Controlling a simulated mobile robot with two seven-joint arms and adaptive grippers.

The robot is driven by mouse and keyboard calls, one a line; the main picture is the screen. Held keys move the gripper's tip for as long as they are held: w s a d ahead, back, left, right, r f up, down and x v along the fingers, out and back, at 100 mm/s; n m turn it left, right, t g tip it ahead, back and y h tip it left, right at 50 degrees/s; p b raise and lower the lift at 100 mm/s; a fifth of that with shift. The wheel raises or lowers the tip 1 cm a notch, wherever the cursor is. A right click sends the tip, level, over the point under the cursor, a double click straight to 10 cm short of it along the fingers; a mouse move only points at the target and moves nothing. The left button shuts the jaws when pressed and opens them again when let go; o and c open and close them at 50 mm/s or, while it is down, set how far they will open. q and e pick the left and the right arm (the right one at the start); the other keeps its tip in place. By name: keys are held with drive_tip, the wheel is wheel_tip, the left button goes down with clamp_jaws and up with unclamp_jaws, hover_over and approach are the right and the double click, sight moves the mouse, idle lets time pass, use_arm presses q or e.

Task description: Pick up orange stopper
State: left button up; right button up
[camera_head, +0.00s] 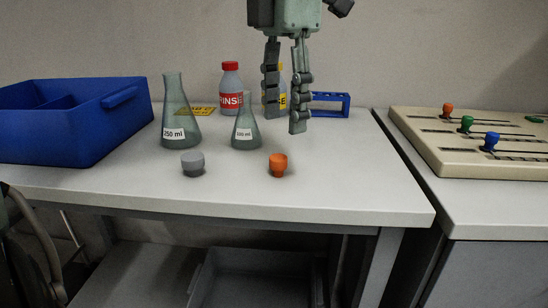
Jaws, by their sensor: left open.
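The orange stopper (278,164) stands on the white table near its front edge, right of the middle. My left gripper (285,121) reaches down from the top with its fingers apart and nothing between them. In the picture its fingertips are above the stopper, apart from it and seemingly farther back. Nothing hides the stopper. My right gripper does not show.
A grey stopper (193,164) stands to the left. Behind are a 250 ml flask (175,110), a smaller flask (245,125), a red-capped rinse bottle (231,82) and a blue rack (332,97). A blue bin (75,125) stands left, a slider panel (470,165) right.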

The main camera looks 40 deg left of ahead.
sight(278, 157)
use_arm(q)
wheel_tip(278, 157, down, 2)
drive_tip(key=shift+s, duration=0.1)
drive_tip(key=f, duration=0.2)
drive_tip(key=a+f, duration=0.1)
drive_tip(key=f, duration=0.1)
drive_tip(key=shift+f+b, duration=0.15)
drive_tip(key=shift+b, duration=0.15)
drive_tip(key=shift+f, duration=0.35)
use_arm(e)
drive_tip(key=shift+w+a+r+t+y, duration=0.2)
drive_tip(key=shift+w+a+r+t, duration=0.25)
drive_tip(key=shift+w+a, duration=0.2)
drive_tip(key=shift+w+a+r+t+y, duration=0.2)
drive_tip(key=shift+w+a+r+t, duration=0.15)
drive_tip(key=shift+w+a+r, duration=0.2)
use_arm(q)
drive_tip(key=shift+c, duration=0.6)
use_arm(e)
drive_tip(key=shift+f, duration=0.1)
use_arm(q)
drive_tip(key=c, duration=0.7)
